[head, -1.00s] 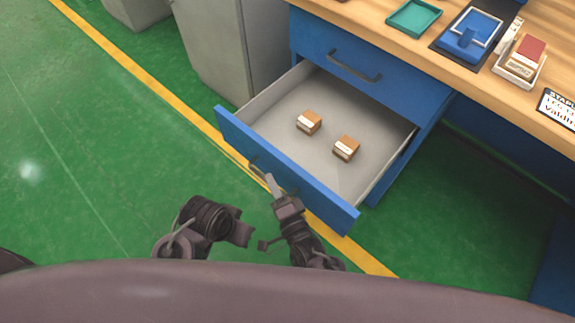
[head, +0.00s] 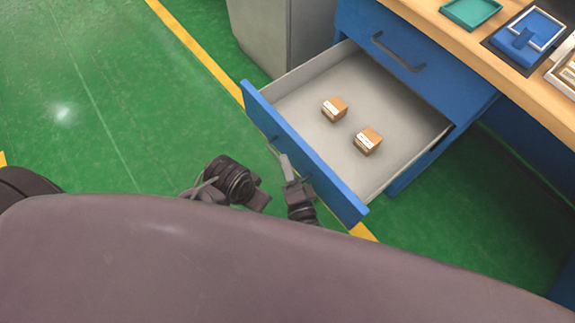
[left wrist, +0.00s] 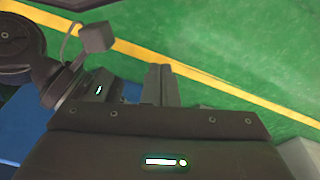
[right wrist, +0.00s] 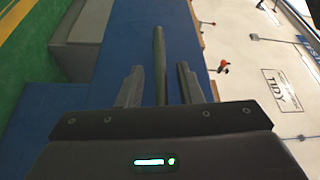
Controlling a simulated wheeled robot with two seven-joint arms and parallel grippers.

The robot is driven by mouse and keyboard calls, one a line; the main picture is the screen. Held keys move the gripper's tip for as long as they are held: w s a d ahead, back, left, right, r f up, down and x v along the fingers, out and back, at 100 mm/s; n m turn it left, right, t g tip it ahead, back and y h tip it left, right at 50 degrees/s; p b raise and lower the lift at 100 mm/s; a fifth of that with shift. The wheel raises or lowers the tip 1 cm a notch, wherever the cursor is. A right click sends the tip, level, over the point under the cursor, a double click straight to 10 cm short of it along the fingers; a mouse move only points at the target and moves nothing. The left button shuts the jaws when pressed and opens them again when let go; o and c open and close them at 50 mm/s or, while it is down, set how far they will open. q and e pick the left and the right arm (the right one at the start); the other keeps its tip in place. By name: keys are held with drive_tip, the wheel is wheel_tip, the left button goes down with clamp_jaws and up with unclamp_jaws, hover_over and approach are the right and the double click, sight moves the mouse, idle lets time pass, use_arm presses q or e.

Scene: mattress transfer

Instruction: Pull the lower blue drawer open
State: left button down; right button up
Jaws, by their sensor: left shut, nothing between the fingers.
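The lower blue drawer (head: 300,150) stands well out of the blue cabinet in the head view. Two small brown-and-white boxes lie inside it, a left box (head: 334,109) and a right box (head: 368,141). My right gripper (head: 287,167) is at the drawer's front, by its dark handle (head: 273,147). In the right wrist view, the fingers of my right gripper (right wrist: 160,80) stand apart on either side of the handle bar (right wrist: 160,45), with gaps showing. My left gripper (left wrist: 160,75) is shut and empty over the floor, close beside the right arm.
The upper blue drawer (head: 425,60) is closed under a wooden worktop (head: 440,22). A teal tray (head: 470,12) and a blue tray (head: 525,38) lie on top. A grey cabinet (head: 262,35) stands to the left. Green floor (head: 100,110) with a yellow line is clear at left.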

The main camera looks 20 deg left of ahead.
use_arm(q)
drive_tip(key=shift+s+a+r+g+y+p, duration=0.2)
drive_tip(key=shift+a+r+g+y+p, duration=0.1)
drive_tip(key=shift+a+g+p, duration=0.25)
use_arm(e)
drive_tip(key=v, duration=0.7)
drive_tip(key=shift+s+d, duration=0.25)
drive_tip(key=shift+s, duration=0.1)
use_arm(q)
drive_tip(key=shift+s, duration=0.1)
